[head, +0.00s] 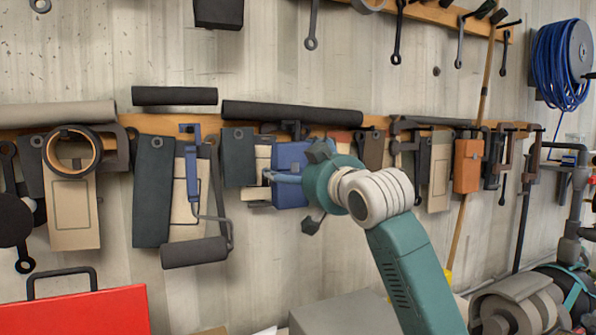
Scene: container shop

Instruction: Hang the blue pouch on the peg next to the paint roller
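The blue pouch (290,194) is against the wall rail, right of the paint roller, with a lighter blue loop at its front. The paint roller (195,252) hangs lower left of the pouch, its dark roller at the bottom and its blue handle above. My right gripper (313,184) is at the pouch's right side, overlapping it in the picture. Its wrist hides most of the fingers, so I cannot tell whether they grip the pouch or whether the pouch hangs on a peg. The peg beside the roller is not clearly visible. My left gripper is out of view.
Dark tubes (292,114) lie along the wooden rail above the hanging goods. A dark flat item (153,192) hangs left of the roller, and an orange pouch (468,166) hangs to the right. A red box (75,314) stands at lower left. The wall below the pouch is clear.

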